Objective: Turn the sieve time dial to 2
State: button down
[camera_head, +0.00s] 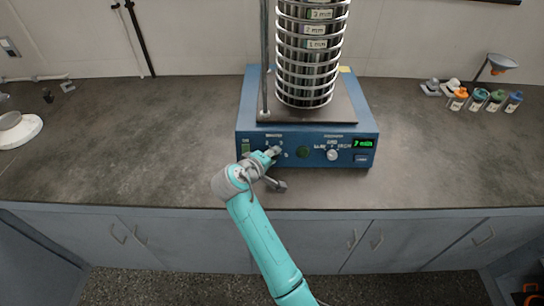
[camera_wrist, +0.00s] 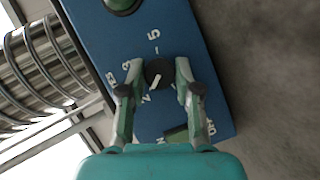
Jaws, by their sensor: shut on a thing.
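The black time dial (camera_wrist: 158,67) shows in the wrist view, with a white pointer line. The line points down-left in that view, close to the printed 2 (camera_wrist: 146,98). Numbers are printed around the dial, with a 3 at its upper left. My gripper (camera_wrist: 158,76) is shut on the dial, one finger on each side. In the head view my gripper (camera_head: 274,154) is at the left part of the blue sieve shaker's front panel (camera_head: 314,163) and hides most of the dial. The green display (camera_head: 363,143) is lit and reads in minutes; its digit is too small to be sure of.
A tall stack of metal sieves (camera_head: 308,60) stands on the shaker beside a metal rod (camera_head: 264,60). A second knob (camera_head: 332,154) and a green button (camera_head: 303,152) are on the panel. Several small bottles (camera_head: 479,99) stand at the right. The counter left of the shaker is mostly clear.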

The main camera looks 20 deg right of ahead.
jog(key=shift+r+m, duration=0.1)
jog(key=shift+m, duration=0.3)
jog(key=c, duration=0.8)
grip_release()
jog(key=v, duration=1.2)
jog(key=shift+d+r, duration=0.1)
